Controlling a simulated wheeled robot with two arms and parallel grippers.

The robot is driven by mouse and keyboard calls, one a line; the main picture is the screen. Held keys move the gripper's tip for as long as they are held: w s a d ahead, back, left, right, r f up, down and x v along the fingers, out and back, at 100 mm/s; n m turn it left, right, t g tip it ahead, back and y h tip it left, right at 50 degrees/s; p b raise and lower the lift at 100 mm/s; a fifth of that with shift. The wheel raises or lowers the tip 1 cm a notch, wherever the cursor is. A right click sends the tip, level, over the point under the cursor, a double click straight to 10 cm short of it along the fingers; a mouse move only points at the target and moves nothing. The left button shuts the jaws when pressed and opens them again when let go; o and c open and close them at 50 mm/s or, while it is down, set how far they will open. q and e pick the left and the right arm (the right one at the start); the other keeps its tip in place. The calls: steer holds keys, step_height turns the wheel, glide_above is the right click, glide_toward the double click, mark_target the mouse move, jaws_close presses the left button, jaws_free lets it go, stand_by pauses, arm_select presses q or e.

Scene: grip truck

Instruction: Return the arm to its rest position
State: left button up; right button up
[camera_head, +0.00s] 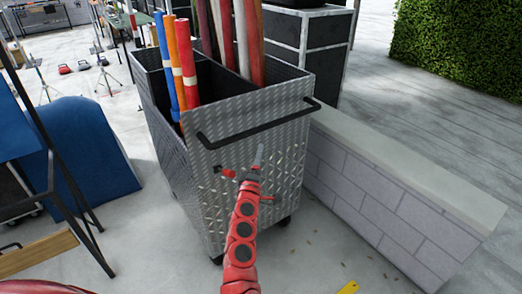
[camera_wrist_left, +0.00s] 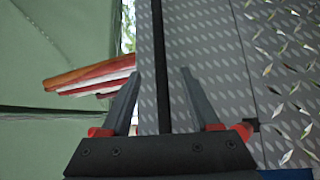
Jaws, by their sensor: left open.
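My left arm reaches up from the bottom of the head view, and its left gripper (camera_head: 259,158) is in front of the near wall of a grey diamond-plate cart (camera_head: 224,166). The gripper is just below the cart's black handle bar (camera_head: 240,129). In the left wrist view the left gripper (camera_wrist_left: 160,84) is open, its two grey fingers spread with nothing held. There the black bar (camera_wrist_left: 159,50) runs in line with the gap between the fingers; I cannot tell how far beyond the fingertips it is. My right gripper is not in view.
Blue, orange and red tubes (camera_head: 184,62) stand in the cart. A low block wall (camera_head: 370,190) is close on the right. A blue draped object (camera_head: 88,150) and a black frame (camera_head: 62,172) stand on the left.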

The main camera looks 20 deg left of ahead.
arm_select(q)
steer(key=shift+s, duration=0.3)
steer(key=shift+f, duration=0.1)
